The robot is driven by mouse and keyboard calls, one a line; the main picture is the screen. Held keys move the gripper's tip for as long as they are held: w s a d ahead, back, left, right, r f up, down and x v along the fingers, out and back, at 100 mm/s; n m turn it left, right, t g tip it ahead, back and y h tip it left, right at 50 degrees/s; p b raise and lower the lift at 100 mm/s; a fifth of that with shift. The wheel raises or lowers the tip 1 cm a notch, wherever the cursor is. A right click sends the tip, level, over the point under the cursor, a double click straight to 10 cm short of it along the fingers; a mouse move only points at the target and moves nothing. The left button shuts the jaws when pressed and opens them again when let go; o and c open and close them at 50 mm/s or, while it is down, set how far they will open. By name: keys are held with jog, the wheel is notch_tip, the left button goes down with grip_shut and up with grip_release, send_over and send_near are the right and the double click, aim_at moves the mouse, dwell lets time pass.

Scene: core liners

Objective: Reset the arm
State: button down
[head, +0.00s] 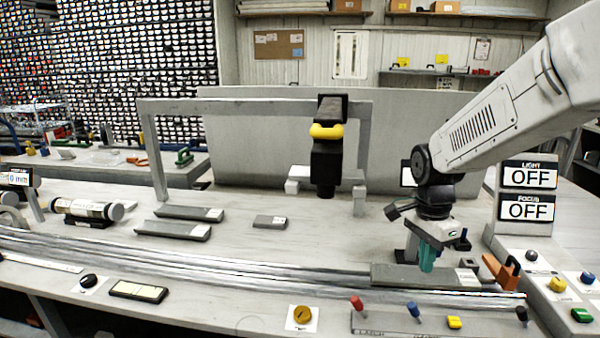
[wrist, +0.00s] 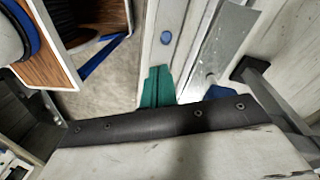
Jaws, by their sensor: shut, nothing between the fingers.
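My gripper (head: 428,258) is at the right of the head view, at the end of my white arm, pointing down. Its teal fingers are together with nothing between them. They sit low over the dark grey tray-like block (head: 400,275) at the right end of the metal rails; I cannot tell whether they touch it. In the wrist view the teal fingers (wrist: 157,88) show at the middle, beside a pale rail with a blue oval mark.
An orange clamp-like piece (head: 500,270) stands close right of my gripper, beside the panel with two OFF displays (head: 527,207). A grey gantry with a black and yellow camera unit (head: 327,145) stands at centre. Grey core trays (head: 173,230) lie left. Knobs line the front edge.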

jog(key=s+a+r+n+t, duration=0.1)
jog(key=s+r+n, duration=0.3)
jog(key=s+n, duration=0.3)
jog(key=s+a+r+n+t, duration=0.1)
jog(key=s+r+n, duration=0.3)
jog(key=s, duration=1.2)
jog(key=a+n, duration=0.1)
jog(key=n, duration=0.3)
jog(key=shift+s+r+y, duration=0.15)
jog(key=shift+r+y, duration=0.15)
